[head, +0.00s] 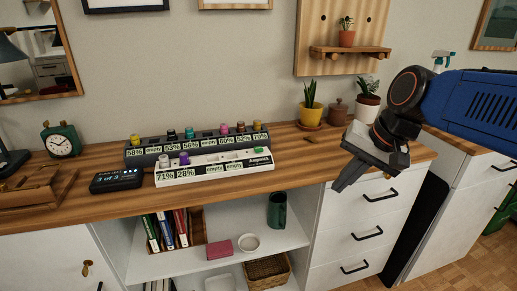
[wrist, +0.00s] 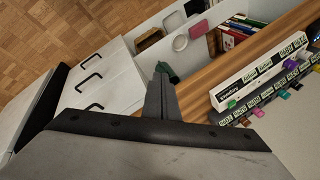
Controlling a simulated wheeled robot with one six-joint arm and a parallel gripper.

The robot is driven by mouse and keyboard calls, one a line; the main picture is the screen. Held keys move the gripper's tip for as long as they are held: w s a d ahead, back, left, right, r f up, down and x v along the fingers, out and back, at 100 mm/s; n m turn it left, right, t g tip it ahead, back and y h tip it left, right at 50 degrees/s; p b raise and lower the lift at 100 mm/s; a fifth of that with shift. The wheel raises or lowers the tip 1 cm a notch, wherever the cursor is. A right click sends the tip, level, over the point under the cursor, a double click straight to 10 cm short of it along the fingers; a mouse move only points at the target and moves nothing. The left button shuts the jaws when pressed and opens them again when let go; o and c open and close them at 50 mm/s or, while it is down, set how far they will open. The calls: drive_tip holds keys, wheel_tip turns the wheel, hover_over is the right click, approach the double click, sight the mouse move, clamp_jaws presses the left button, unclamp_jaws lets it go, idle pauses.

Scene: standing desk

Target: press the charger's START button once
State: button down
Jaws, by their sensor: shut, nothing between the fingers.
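A white charger (head: 215,168) lies along the desk's front with percent and "empty" labels; it also shows in the wrist view (wrist: 262,72). A small green piece (head: 257,149) sits on top at its right end and shows in the wrist view (wrist: 231,103); I cannot read whether it is the START button. A dark charger (head: 196,145) with several coloured batteries stands right behind. My gripper (head: 341,186) is shut and empty, tilted down near the desk's front edge, right of both chargers and apart from them. Its closed fingers show in the wrist view (wrist: 162,82).
A dark display (head: 116,180) reading "3 of 3" lies left of the white charger. A green clock (head: 61,140) and a wooden tray (head: 38,187) are further left. A yellow pot (head: 311,116) and other pots stand at the back right. Desk between charger and gripper is clear.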

drive_tip(key=w+a+r+m+g+y, duration=0.1)
drive_tip(key=w+a+r+m+y, duration=0.1)
drive_tip(key=w+a+r, duration=0.4)
drive_tip(key=w+a+r+m+g+y, duration=0.2)
drive_tip(key=w+a+r, duration=0.4)
drive_tip(key=w+a, duration=0.6)
drive_tip(key=shift+w+a+m+y, duration=0.15)
drive_tip(key=shift+a+m+y, duration=0.15)
drive_tip(key=shift+m+y, duration=0.4)
drive_tip(key=shift+f, duration=0.1)
hover_over(263, 152)
drive_tip(key=shift+w+f, duration=0.15)
drive_tip(key=shift+f, duration=1.3)
drive_tip(key=shift+w+f, duration=0.15)
drive_tip(key=shift+f, duration=1.3)
drive_tip(key=shift+w+f, duration=0.15)
drive_tip(key=shift+f, duration=1.3)
drive_tip(key=shift+f, duration=0.2)
drive_tip(key=shift+f, duration=0.2)
drive_tip(key=shift+f, duration=0.45)
drive_tip(key=shift+r, duration=0.9)
